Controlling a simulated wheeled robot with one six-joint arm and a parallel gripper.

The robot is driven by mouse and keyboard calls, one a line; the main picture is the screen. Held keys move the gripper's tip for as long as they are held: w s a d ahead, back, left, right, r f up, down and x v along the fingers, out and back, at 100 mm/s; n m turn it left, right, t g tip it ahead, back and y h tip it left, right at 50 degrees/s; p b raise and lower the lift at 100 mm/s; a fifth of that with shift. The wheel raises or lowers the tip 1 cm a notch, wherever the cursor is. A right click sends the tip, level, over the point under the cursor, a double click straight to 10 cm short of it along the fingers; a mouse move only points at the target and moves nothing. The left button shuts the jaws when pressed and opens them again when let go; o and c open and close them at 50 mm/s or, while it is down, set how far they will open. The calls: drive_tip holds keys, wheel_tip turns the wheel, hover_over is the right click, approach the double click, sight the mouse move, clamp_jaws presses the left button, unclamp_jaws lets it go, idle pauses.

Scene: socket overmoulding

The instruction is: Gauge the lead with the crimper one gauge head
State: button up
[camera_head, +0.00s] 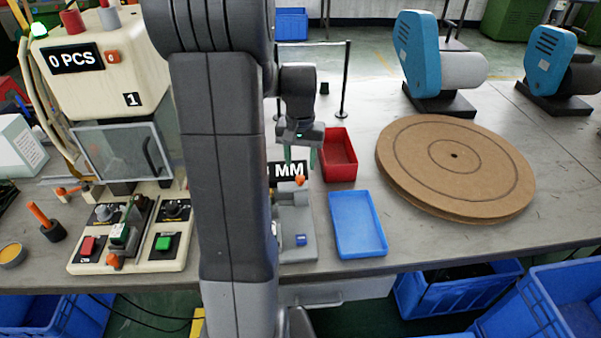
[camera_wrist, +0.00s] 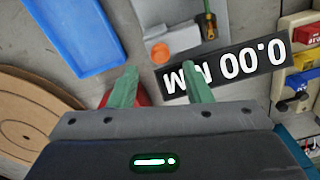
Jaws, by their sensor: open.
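The gauge head (camera_head: 297,222) is a grey block on the table, partly hidden behind my arm, with an orange knob (camera_wrist: 161,51) on it. Its black display (camera_head: 287,173) reads 0.00 MM, upside down in the wrist view (camera_wrist: 228,70). My gripper (camera_head: 300,155) hangs above and behind the gauge, with its two green fingers (camera_wrist: 160,90) apart and nothing between them. A slim green and yellow piece (camera_wrist: 208,22) stands at the gauge in the wrist view; I cannot tell whether it is the lead. Crimper one (camera_head: 105,75) stands at left, showing 0 PCS.
A red bin (camera_head: 338,166) stands right of my gripper. A blue tray (camera_head: 357,225) lies right of the gauge. A round brown turntable (camera_head: 490,165) is further right, with blue reel machines (camera_head: 418,55) behind it.

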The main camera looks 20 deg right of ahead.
sight(300, 176)
wheel_tip(300, 176, down, 5)
drive_tip(key=shift+f, duration=0.1)
idle(0.3)
clamp_jaws()
